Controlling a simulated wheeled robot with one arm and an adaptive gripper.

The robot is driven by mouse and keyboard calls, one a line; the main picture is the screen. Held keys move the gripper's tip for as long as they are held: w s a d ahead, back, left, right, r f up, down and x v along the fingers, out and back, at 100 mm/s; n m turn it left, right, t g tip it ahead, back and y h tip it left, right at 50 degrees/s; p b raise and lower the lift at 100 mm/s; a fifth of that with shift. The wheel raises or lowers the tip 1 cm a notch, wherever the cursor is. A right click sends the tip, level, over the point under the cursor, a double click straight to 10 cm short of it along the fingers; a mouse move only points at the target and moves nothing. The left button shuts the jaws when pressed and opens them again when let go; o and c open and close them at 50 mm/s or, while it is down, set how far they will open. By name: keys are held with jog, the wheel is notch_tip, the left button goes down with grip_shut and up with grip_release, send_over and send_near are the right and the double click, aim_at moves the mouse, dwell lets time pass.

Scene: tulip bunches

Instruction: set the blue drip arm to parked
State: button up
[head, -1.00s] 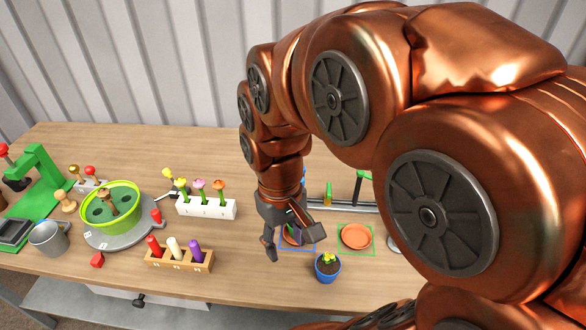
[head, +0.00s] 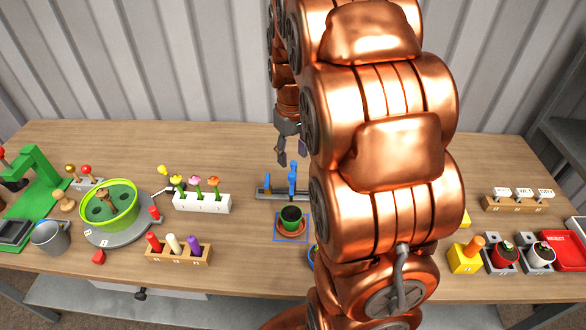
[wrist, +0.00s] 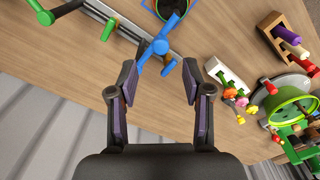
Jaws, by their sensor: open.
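The blue drip arm (head: 292,180) stands on a grey rail (head: 268,193) behind a dark green pot (head: 291,214). In the wrist view the blue drip arm (wrist: 160,46) has a round knob and crossing rods, and lies ahead of and partly between my fingertips. My gripper (head: 290,158) is open and empty, above and behind the rail. The wrist view also shows my gripper (wrist: 160,80) with its fingers apart on either side of the blue arm. Whether they touch it cannot be told. A green drip arm (wrist: 48,15) is on the same rail, hidden in the head view.
The pot stands on an orange saucer inside a blue square outline. A white block (head: 202,203) with several tulips is left of the rail. A wooden block (head: 178,255) with coloured pegs is nearer the front. My arm covers the table's centre right.

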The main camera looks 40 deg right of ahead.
aim_at(293, 174)
jog(key=shift+f+p, duration=0.95)
jog(key=shift+f, duration=2.25)
grip_shut()
